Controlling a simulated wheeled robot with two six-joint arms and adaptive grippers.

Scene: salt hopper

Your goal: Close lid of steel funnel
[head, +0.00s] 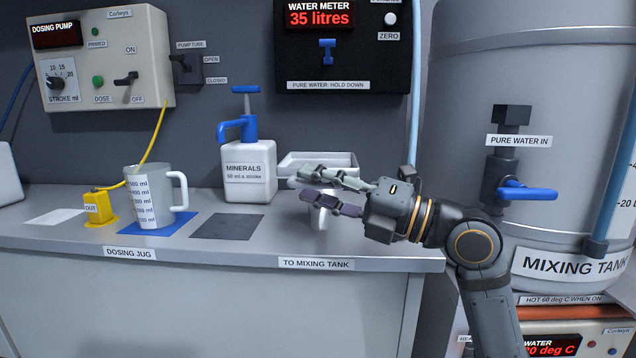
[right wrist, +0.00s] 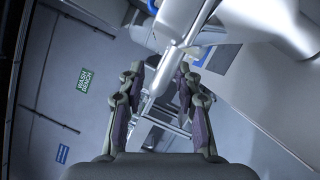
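The steel funnel (head: 319,218) stands at the front edge of the bench above the "TO MIXING TANK" label. It is partly hidden behind my right gripper (head: 301,188). A pale, shallow rectangular steel part (head: 325,157) shows just behind the gripper; I cannot tell if it is the funnel's lid or a separate tray. My right gripper reaches in from the right, fingers pointing left, above the funnel. In the right wrist view its two fingers (right wrist: 160,82) stand apart, with pale metal beyond them. I cannot tell if they touch it. My left gripper is not in view.
A white minerals bottle (head: 250,170) with a blue pump stands left of the funnel. Further left are the dosing jug (head: 150,195) on a blue mat and a yellow outlet block (head: 98,207). A dark mat (head: 227,227) lies bare. The mixing tank (head: 470,90) stands at right.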

